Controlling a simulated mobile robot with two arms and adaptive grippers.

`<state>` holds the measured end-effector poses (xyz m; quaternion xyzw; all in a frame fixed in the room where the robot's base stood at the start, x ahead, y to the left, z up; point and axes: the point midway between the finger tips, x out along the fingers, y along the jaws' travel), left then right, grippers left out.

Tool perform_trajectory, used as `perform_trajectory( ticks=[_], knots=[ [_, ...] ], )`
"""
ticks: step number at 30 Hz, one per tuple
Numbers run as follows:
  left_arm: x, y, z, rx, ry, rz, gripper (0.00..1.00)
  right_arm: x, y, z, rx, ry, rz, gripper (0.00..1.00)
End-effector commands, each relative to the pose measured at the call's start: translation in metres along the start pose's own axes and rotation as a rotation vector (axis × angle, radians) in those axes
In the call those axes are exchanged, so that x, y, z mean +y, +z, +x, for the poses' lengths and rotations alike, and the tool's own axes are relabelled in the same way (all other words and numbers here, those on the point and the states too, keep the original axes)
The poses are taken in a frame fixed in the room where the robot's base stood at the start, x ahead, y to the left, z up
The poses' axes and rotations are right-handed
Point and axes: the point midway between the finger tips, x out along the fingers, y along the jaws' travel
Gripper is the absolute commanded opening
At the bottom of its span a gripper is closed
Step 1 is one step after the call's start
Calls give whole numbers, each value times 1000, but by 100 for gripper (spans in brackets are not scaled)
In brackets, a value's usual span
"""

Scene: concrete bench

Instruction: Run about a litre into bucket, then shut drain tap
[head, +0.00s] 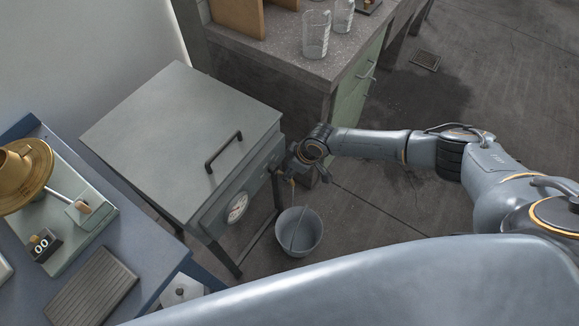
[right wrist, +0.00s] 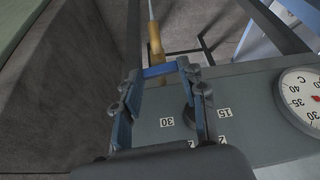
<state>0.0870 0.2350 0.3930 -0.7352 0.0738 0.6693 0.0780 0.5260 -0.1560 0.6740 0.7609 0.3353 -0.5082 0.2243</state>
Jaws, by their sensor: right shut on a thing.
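The grey metal bath (head: 170,120) has a lid with a black handle and a round dial (head: 237,208) on its front. The brass-coloured drain tap (head: 291,183) is at its front right; its spout shows in the right wrist view (right wrist: 155,45). A thin pale line, apparently water, runs from the spout towards the grey bucket (head: 310,238) on the floor. I cannot tell the bucket's level. My right gripper (head: 301,172) is at the tap, mostly hidden in the head view. In the right wrist view its fingers are shut on the tap's blue lever (right wrist: 158,70). My left gripper is out of view.
A dark knob (right wrist: 189,115) with number labels is close beside the right fingers. A blue bench (head: 150,255) with a brass instrument (head: 24,172) stands left. A stone-topped counter (head: 285,58) with glass beakers (head: 316,35) is behind. The floor right of the bucket is clear.

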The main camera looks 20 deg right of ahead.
Motion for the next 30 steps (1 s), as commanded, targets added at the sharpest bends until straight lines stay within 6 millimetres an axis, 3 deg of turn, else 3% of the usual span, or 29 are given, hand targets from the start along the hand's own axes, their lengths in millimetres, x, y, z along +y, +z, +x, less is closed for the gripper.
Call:
perform_trajectory(
  ticks=[1,6,18,19,21,30],
  knots=[
    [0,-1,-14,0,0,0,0,-2,-2,-6,-1,11,34,10],
    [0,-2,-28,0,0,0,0,-3,-1,-4,-1,54,137,10],
    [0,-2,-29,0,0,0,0,-2,0,-1,0,71,171,10],
    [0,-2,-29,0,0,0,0,-2,0,-1,0,71,171,47],
    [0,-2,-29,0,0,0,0,-2,0,-1,1,71,171,62],
    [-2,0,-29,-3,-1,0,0,-2,0,-1,0,70,170,64]
  ],
)
